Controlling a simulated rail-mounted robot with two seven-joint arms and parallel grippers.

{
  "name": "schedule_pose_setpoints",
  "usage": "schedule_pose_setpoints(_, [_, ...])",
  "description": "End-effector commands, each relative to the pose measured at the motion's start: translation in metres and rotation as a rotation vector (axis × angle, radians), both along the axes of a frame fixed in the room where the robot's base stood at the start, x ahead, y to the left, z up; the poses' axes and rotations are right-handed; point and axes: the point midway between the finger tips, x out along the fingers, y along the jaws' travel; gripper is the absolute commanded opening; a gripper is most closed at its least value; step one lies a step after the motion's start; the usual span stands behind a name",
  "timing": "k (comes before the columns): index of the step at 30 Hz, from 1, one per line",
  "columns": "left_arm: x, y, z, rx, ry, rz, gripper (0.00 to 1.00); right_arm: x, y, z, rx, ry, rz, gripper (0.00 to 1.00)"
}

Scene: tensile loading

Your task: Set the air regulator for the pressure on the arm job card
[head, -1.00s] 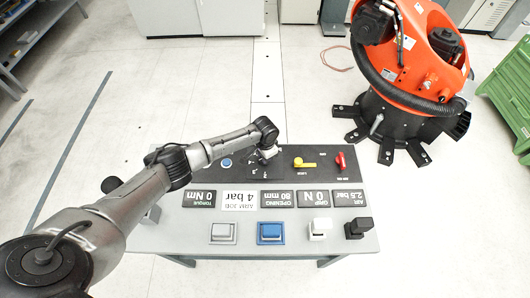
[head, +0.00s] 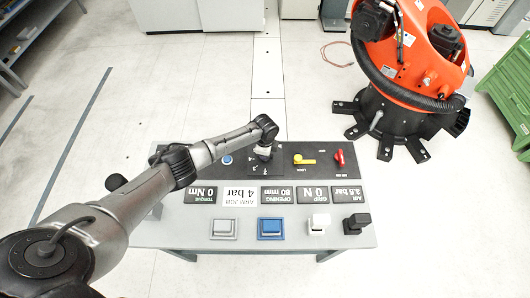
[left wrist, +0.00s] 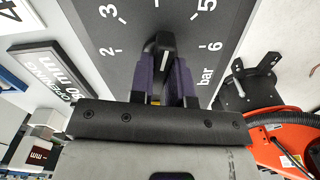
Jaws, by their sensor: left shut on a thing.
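The air regulator is a black knob (left wrist: 164,45) with a pale pointer line, on a dark panel (left wrist: 100,25) marked 2, 3, 5, 6 and bar. In the left wrist view the line points roughly toward the top, between 3 and 5. My left gripper (left wrist: 165,78) is shut on the knob, with a finger on each side. In the head view my left gripper (head: 263,153) hides most of the knob. The arm job card (head: 238,196) reads 4 bar. The air display (head: 351,195) reads about 3.6 bar; its last digit is blurred. My right gripper is not in view.
On the console, a yellow lever (head: 304,160) and a red valve handle (head: 340,158) lie right of the gripper. Blue (head: 270,228) and grey (head: 223,228) buttons sit at the front. An orange robot (head: 420,60) stands behind right. The floor at left is clear.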

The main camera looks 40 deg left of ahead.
Motion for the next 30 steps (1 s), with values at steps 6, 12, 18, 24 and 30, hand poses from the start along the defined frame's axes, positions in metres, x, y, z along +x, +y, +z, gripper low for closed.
schedule_pose_setpoints(6, [0.0005,-0.0008,0.0007,-0.002,-0.001,-0.075,0.00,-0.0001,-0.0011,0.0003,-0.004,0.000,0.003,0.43])
schedule_pose_setpoints(12, [0.0005,-0.0009,0.0008,-0.003,-0.001,-0.104,0.00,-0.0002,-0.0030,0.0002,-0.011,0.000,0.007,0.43])
schedule_pose_setpoints(18, [0.0006,-0.0009,0.0009,-0.003,-0.001,-0.109,0.00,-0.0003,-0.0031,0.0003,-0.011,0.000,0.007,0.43])
schedule_pose_setpoints(24, [0.0006,-0.0010,0.0009,-0.003,-0.001,-0.108,0.00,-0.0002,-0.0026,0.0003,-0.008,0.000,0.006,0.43])
schedule_pose_setpoints(30, [0.0005,-0.0008,0.0007,-0.002,-0.001,-0.108,0.34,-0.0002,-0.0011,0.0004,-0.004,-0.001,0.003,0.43])
